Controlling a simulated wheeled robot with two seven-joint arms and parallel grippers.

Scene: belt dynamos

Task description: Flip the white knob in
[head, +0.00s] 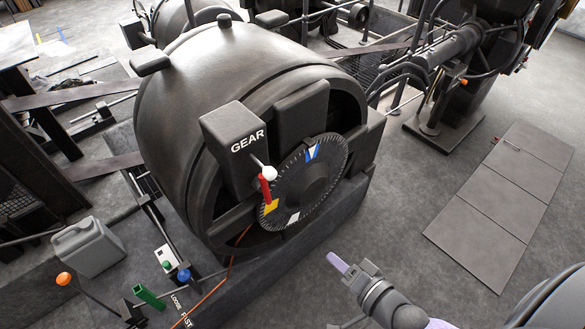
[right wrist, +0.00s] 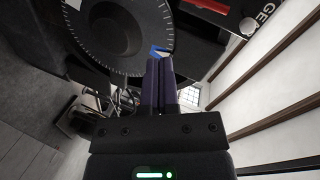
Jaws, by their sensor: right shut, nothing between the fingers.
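The white knob (head: 269,173) is a small ball on a short thin rod at the front of the dark box marked GEAR (head: 233,138). In the right wrist view the knob (right wrist: 247,26) shows near the top right, beside the GEAR lettering. My right gripper (head: 338,262) is shut and empty, below and to the right of the knob in the head view and apart from it. Its closed fingers (right wrist: 158,64) point up the right wrist view, left of the knob. My left gripper is not in view.
A red piece (head: 266,190) sits just below the knob. A graduated dial (head: 318,185) with blue, yellow and white marks is beside it on the big drum (head: 190,110). Green and blue-knobbed levers (head: 150,297) stand at lower left. Floor at right is open around grey panels (head: 500,200).

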